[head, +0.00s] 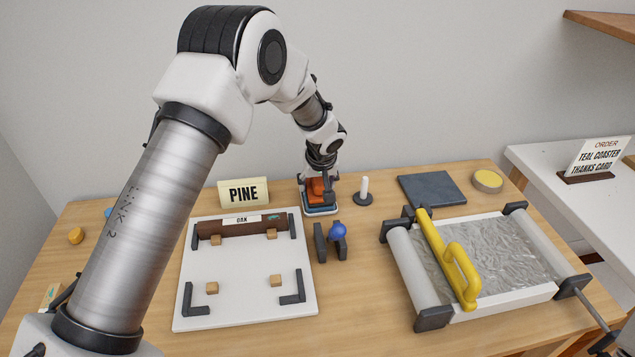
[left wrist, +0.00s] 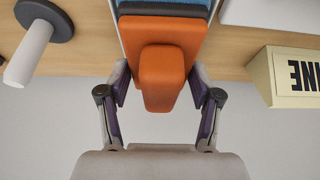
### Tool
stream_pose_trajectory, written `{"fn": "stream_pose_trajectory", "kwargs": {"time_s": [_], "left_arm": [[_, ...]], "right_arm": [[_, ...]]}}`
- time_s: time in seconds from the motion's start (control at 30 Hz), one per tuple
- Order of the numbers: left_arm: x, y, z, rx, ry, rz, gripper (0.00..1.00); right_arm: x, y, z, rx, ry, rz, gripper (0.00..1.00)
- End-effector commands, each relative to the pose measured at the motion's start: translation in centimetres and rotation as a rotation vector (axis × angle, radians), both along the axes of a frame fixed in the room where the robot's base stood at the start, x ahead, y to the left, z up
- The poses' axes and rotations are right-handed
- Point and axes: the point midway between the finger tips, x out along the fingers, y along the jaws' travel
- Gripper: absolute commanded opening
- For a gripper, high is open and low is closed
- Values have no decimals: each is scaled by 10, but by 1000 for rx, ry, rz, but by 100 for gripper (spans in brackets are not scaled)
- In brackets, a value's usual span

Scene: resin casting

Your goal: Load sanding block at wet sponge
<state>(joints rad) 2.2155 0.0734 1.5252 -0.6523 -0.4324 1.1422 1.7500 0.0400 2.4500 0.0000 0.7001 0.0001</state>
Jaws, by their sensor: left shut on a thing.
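The orange sanding block (head: 317,191) is at the back middle of the table, over a blue sponge (head: 320,209) in a dark tray. My left gripper (head: 320,181) reaches down to it from above. In the left wrist view, my left gripper (left wrist: 160,95) is shut on the raised orange grip of the sanding block (left wrist: 165,45), one finger on each side. A strip of the blue sponge (left wrist: 205,3) shows at the top edge there. I cannot tell whether the block's underside touches the sponge. My right gripper is not in view.
A white peg on a dark base (head: 363,190) stands close right of the tray. The PINE sign (head: 243,192) is to the left. A white board (head: 245,312) with corner brackets lies in front. A framed tray with a yellow handle (head: 462,275) fills the right side.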

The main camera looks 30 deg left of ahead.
Motion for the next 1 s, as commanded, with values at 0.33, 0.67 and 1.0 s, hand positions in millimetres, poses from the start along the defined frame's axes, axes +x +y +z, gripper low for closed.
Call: {"fn": "stream_pose_trajectory", "kwargs": {"time_s": [0.33, 0.67, 1.0], "left_arm": [[-1, 0, -2, -1, 4, 1, 36], [-1, 0, 27, 0, 2, 0, 36], [0, 0, 59, 0, 1, 0, 36]], "right_arm": [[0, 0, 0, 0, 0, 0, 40], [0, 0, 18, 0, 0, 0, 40], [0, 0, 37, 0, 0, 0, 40]]}}
